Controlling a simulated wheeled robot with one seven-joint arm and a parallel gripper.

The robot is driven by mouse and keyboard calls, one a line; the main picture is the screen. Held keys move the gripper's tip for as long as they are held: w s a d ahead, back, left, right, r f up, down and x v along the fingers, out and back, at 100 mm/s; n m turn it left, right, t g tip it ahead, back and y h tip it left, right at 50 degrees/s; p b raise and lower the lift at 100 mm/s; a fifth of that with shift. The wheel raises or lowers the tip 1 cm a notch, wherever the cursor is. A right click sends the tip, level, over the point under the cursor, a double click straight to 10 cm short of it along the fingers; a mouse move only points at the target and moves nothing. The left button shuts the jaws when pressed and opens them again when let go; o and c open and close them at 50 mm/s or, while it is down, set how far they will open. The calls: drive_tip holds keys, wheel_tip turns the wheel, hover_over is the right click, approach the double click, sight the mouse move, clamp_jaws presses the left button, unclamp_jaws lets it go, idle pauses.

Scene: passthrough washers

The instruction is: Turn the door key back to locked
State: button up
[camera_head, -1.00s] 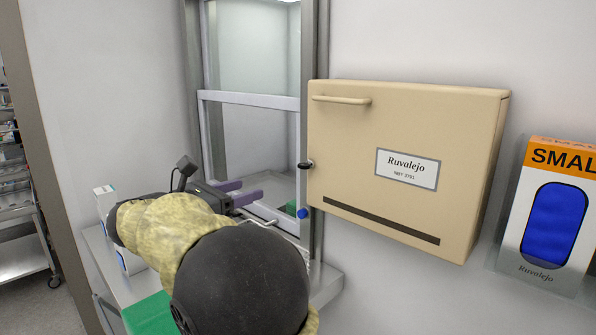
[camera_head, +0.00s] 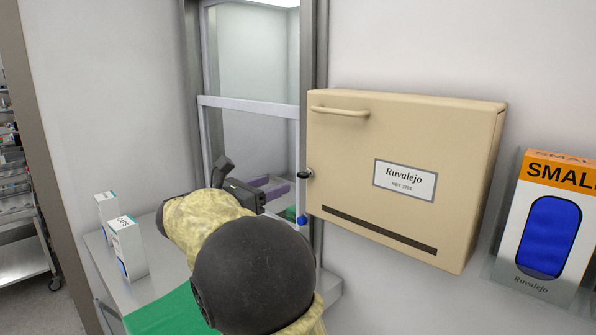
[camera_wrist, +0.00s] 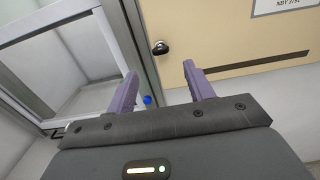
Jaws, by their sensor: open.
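The black door key (camera_head: 305,174) sticks out of the left edge of the beige cabinet's door (camera_head: 345,150). In the wrist view the key (camera_wrist: 161,48) is a small dark knob on the beige door, ahead of the gap between my fingers. My gripper (camera_head: 277,187) is open and empty, its two purple fingers apart, to the left of the key in the head view. In the wrist view my gripper (camera_wrist: 160,72) has a finger on each side, and neither touches the key. How far the key is turned is too small to tell.
A blue knob (camera_head: 301,220) sits below the key, and in the wrist view it (camera_wrist: 147,100) is close to my left finger. A framed pass-through window (camera_head: 250,103) stands left of the cabinet.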

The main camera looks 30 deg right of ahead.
sight(300, 175)
drive_tip(key=p+x, duration=0.3)
drive_tip(key=x, duration=0.6)
drive_tip(key=shift+w+d, duration=0.1)
drive_tip(key=shift+d, duration=0.15)
drive_tip(key=shift+c, duration=0.2)
drive_tip(key=shift+f, duration=0.1)
drive_tip(key=c, duration=0.9)
